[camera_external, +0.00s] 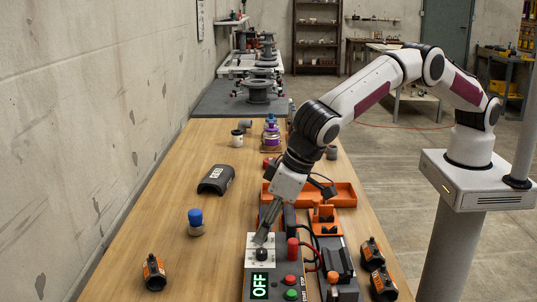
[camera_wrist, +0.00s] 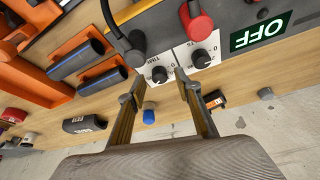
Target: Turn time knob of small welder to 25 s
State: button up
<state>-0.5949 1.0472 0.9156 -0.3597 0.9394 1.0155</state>
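The small welder (camera_external: 280,262) stands at the near end of the wooden bench, with a white knob panel on its top. In the wrist view the black time knob (camera_wrist: 160,74) sits on a white plate marked TIME. A second black knob (camera_wrist: 202,60) is beside it on its own white plate. The display (camera_wrist: 260,33) reads OFF. My gripper (camera_wrist: 158,96) is open and empty, its two fingers apart, with the time knob between and beyond the tips in the picture. In the external view my gripper (camera_external: 264,236) is low over the panel and hides part of it. The knob's exact setting is too small to read.
A red-capped handle (camera_wrist: 200,26) and black cable rise near the knobs. Red and green buttons (camera_external: 291,287) sit beside the display. Orange trays and fixtures (camera_external: 325,218) stand behind. A blue-capped bottle (camera_external: 196,221) and an orange clamp (camera_external: 154,272) are left; bench there is mostly clear.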

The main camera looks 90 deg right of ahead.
jog(key=v, duration=0.4)
jog(key=shift+s+r, duration=0.2)
jog(key=shift+s, duration=0.3)
jog(key=s+a, duration=0.3)
jog(key=s, duration=0.8)
jog(key=shift+w, duration=0.1)
